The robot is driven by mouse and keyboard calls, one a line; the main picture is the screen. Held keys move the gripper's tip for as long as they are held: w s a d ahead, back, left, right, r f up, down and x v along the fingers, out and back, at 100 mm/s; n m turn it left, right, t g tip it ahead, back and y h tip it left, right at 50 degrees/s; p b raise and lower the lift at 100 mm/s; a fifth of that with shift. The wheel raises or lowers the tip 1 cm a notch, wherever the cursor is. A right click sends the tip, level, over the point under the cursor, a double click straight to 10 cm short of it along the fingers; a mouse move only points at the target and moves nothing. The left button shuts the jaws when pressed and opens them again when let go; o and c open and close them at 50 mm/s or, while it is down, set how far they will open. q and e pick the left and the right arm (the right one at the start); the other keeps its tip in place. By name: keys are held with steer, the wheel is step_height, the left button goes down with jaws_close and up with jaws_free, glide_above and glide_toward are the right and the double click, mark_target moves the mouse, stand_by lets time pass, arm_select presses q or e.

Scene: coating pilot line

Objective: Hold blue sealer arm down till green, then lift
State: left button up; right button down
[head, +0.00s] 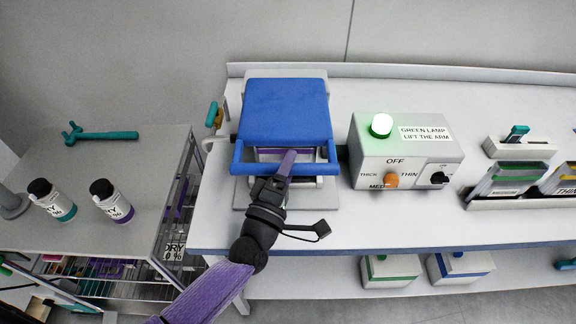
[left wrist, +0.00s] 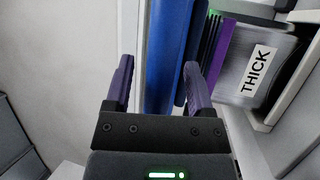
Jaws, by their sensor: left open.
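The sealer's blue arm (head: 285,108) is a broad plate with a front bar (head: 318,169), low over its grey base (head: 240,194). I cannot tell whether it is fully down. The green lamp (head: 381,126) on the control box is lit. My left gripper (head: 287,160) is at the middle of the front bar. In the left wrist view my left gripper (left wrist: 158,80) is open, its purple fingers on either side of the blue bar (left wrist: 165,60). A pouch labelled THICK (left wrist: 258,78), with a purple stripe, lies beside it. My right gripper is out of view.
The control box (head: 368,152), with an orange knob (head: 391,180) and a black knob (head: 439,178), stands right of the sealer. Further right is a pouch rack (head: 490,202). Two bottles (head: 111,199) (head: 52,199) and a teal tool (head: 100,135) are on the left cart.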

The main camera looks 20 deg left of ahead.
arm_select(q)
jaws_close()
stand_by(1.3)
